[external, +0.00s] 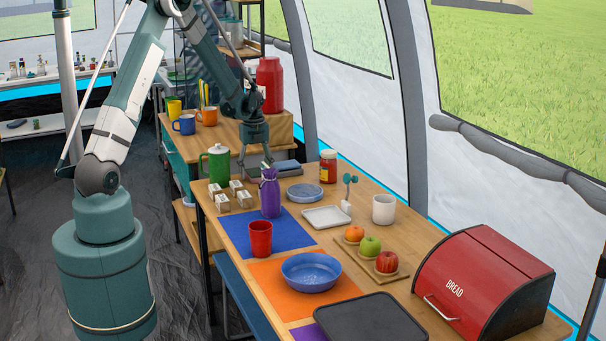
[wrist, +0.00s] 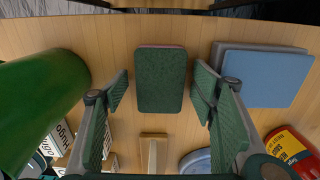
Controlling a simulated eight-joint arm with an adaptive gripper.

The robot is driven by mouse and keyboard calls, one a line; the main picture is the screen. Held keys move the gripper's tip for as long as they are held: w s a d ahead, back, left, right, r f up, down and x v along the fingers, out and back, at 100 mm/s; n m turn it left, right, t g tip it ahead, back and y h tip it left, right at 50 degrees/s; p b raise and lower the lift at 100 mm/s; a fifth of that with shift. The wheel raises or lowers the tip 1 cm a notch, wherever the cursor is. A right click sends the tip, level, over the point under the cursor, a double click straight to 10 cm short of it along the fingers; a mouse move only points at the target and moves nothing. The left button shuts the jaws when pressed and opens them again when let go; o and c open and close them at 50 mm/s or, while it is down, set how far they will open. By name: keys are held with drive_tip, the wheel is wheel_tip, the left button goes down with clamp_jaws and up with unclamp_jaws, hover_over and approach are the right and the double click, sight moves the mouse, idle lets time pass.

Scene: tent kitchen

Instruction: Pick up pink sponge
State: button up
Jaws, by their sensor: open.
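In the wrist view, a sponge (wrist: 161,82) lies on the wooden table with its dark green face up. A thin pink edge (wrist: 161,46) shows along its far side. My gripper (wrist: 161,92) is open, with one finger to the left and one to the right of the sponge, and gaps show on both sides. In the external view, my gripper (external: 256,165) points down over the far end of the table, behind the purple bottle (external: 269,192). I cannot make out the sponge there.
Blue and grey flat pieces (wrist: 265,77) lie just right of the right finger. A large green canister (wrist: 40,95) stands to the left, with small white boxes (wrist: 65,130) near it. A red-lidded jar (wrist: 292,145) stands at lower right. A wooden T-shaped item (wrist: 153,148) is below the sponge.

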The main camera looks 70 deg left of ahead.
sight(255, 172)
drive_tip(key=c, duration=0.7)
drive_tip(key=shift+r+p, duration=1.15)
drive_tip(key=shift+r, duration=3.9)
